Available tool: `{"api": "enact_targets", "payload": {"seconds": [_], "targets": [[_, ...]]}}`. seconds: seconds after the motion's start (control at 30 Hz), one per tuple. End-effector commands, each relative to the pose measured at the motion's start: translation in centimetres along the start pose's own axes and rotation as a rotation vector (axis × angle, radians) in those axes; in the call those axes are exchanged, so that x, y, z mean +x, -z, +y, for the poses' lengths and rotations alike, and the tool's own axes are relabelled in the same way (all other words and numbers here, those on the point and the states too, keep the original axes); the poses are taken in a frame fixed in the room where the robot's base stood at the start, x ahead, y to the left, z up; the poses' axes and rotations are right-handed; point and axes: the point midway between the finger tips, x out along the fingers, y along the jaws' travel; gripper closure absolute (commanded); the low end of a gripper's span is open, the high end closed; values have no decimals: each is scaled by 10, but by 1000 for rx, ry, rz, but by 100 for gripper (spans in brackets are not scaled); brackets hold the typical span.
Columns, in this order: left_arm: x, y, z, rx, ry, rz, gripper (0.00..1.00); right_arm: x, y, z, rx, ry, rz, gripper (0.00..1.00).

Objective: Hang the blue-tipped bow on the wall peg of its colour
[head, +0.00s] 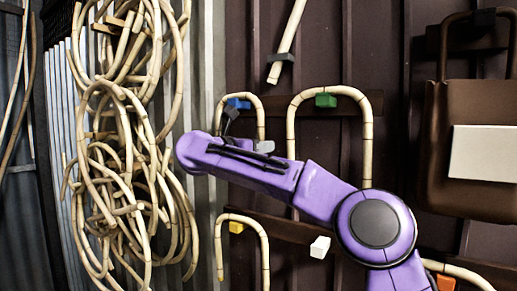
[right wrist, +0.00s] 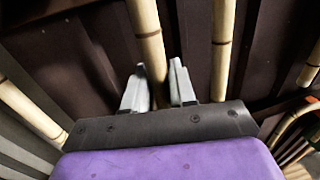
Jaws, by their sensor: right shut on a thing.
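A pale rattan bow (head: 245,95) arches over the blue peg (head: 238,103) on the wall's upper rail. The peg sits just under its bend; I cannot tell whether they touch. My right gripper (head: 248,132) is at this bow's right leg, below the bend. In the right wrist view, the right gripper (right wrist: 159,85) is shut on a straight rattan leg (right wrist: 147,35) between its grey fingers. The bow's lower ends are hidden behind my purple arm, so no blue tip shows. My left gripper is out of view.
Bows hang at the green peg (head: 326,100), yellow peg (head: 236,227) and orange peg (head: 445,283). The white peg (head: 320,247) is bare. Coiled rattan (head: 130,130) hangs at left, a straight cane (head: 288,40) above. A brown bag (head: 455,115) hangs at right.

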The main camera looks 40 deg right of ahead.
Motion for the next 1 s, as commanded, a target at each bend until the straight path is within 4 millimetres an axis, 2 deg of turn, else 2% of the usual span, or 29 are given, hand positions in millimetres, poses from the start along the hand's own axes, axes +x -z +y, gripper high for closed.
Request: {"api": "enact_targets", "payload": {"seconds": [0.43,0.47,0.53,0.83,0.93,1.0], "targets": [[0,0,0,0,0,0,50,0,-1,0,1,0,0,100],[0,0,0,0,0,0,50,0,-1,0,1,0,0,68],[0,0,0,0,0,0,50,0,-1,0,1,0,0,45],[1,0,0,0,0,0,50,-2,0,0,0,0,0,45],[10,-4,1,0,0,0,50,-13,3,0,2,-1,-1,45],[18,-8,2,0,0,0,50,-28,5,0,1,-2,-4,45]]}}
